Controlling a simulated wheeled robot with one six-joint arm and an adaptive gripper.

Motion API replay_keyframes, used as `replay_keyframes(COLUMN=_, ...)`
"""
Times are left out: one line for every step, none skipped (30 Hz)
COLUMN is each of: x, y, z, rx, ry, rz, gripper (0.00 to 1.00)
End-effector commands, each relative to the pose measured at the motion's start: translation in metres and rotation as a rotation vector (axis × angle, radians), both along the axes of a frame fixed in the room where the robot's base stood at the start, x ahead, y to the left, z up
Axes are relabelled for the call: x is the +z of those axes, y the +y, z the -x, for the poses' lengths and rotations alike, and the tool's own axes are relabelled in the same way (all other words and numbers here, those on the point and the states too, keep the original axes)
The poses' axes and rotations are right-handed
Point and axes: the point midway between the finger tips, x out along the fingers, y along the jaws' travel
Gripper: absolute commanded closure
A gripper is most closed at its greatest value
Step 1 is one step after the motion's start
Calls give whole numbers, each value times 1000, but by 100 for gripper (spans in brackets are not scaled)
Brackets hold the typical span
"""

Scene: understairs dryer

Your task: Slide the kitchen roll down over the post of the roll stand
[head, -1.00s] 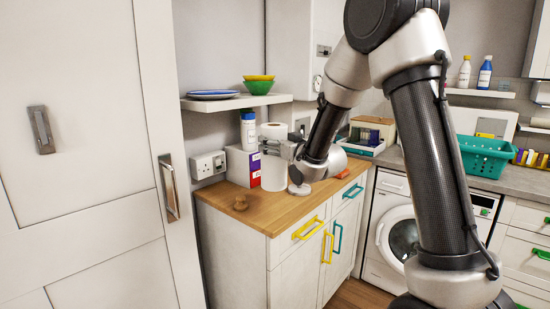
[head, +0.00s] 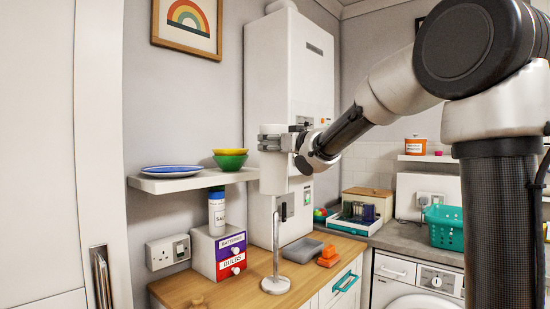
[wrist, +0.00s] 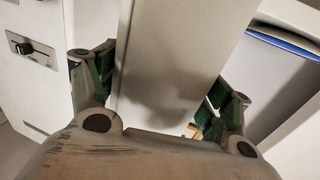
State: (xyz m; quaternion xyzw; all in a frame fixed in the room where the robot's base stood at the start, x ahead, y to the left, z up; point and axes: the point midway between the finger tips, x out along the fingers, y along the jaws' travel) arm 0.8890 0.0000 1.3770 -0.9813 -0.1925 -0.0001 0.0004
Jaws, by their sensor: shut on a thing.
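The white kitchen roll (head: 272,178) is upright in my gripper (head: 284,141), well above the wooden worktop. It also fills the middle of the wrist view (wrist: 178,60), with a green-padded finger on each side of it. The roll stand (head: 276,284) is on the worktop, with a round pale base and a thin upright post (head: 276,245). In the head view the roll's lower end appears just above the post's tip, roughly in line with it. The depth between them is hard to tell, and the roll's hole is hidden.
A small drawer box (head: 217,254) with a blue-capped bottle (head: 216,207) stands left of the stand. A shelf (head: 190,180) with bowls and a plate is at left. A grey tray (head: 303,249) and an orange item (head: 328,256) lie right. The boiler (head: 290,85) is behind.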

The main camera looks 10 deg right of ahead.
Motion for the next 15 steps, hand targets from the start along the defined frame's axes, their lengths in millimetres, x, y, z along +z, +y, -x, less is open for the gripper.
replay_keyframes(x=-2, y=0, z=-2, rx=-3, ry=1, rz=-1, gripper=61)
replay_keyframes(x=-4, y=0, z=-2, rx=-5, ry=1, rz=-1, gripper=61)
replay_keyframes(x=-5, y=-1, z=-3, rx=-8, ry=1, rz=-1, gripper=61)
replay_keyframes(x=-8, y=-1, z=-4, rx=-11, ry=1, rz=-1, gripper=61)
replay_keyframes(x=-9, y=-2, z=-4, rx=-13, ry=1, rz=-1, gripper=61)
replay_keyframes(x=-11, y=-2, z=-4, rx=-16, ry=0, rz=-1, gripper=61)
replay_keyframes(x=-13, y=-3, z=-4, rx=-18, ry=0, rz=0, gripper=61)
replay_keyframes(x=-14, y=-3, z=-5, rx=-19, ry=-1, rz=-1, gripper=61)
replay_keyframes(x=-16, y=-3, z=-5, rx=-19, ry=-1, rz=-1, gripper=61)
replay_keyframes(x=-17, y=-3, z=-5, rx=-20, ry=0, rz=0, gripper=61)
replay_keyframes(x=-19, y=-3, z=-5, rx=-20, ry=0, rz=0, gripper=61)
replay_keyframes(x=-22, y=-3, z=-5, rx=-20, ry=0, rz=0, gripper=61)
replay_keyframes(x=-24, y=-3, z=-5, rx=-20, ry=1, rz=0, gripper=61)
replay_keyframes(x=-27, y=-3, z=-5, rx=-20, ry=1, rz=-1, gripper=61)
replay_keyframes(x=-30, y=-3, z=-5, rx=-20, ry=1, rz=-1, gripper=61)
